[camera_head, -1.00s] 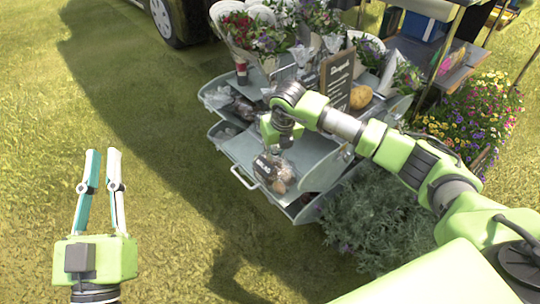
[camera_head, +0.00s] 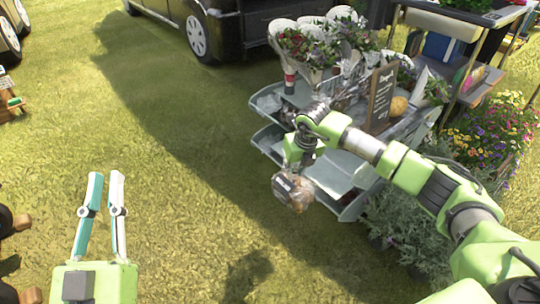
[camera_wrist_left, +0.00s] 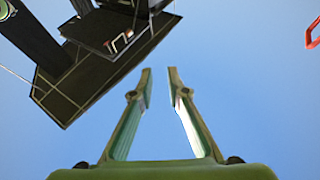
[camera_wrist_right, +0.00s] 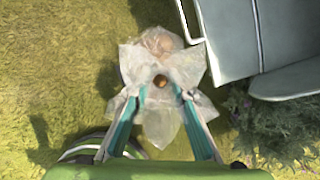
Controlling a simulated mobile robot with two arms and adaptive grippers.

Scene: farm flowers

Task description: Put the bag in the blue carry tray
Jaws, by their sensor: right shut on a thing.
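The bag is clear plastic with brown round contents and a dark label. In the head view the bag (camera_head: 295,190) hangs from my right gripper (camera_head: 301,160), in front of the grey tiered stand. In the right wrist view the bag (camera_wrist_right: 160,65) lies between the fingertips of my right gripper (camera_wrist_right: 160,88), which is shut on its gathered top. My left gripper (camera_head: 104,178) is open and empty over the grass at the left. In the left wrist view the fingers of my left gripper (camera_wrist_left: 160,75) are apart with nothing between them. No blue carry tray can be made out for certain.
The grey stand (camera_head: 345,170) holds wrapped flowers (camera_head: 310,45) and a dark sign (camera_head: 382,95). Bushes and potted flowers (camera_head: 480,130) stand to its right. A dark vehicle (camera_head: 215,25) is behind. Wooden things (camera_head: 8,215) show at the left edge. The grass between is clear.

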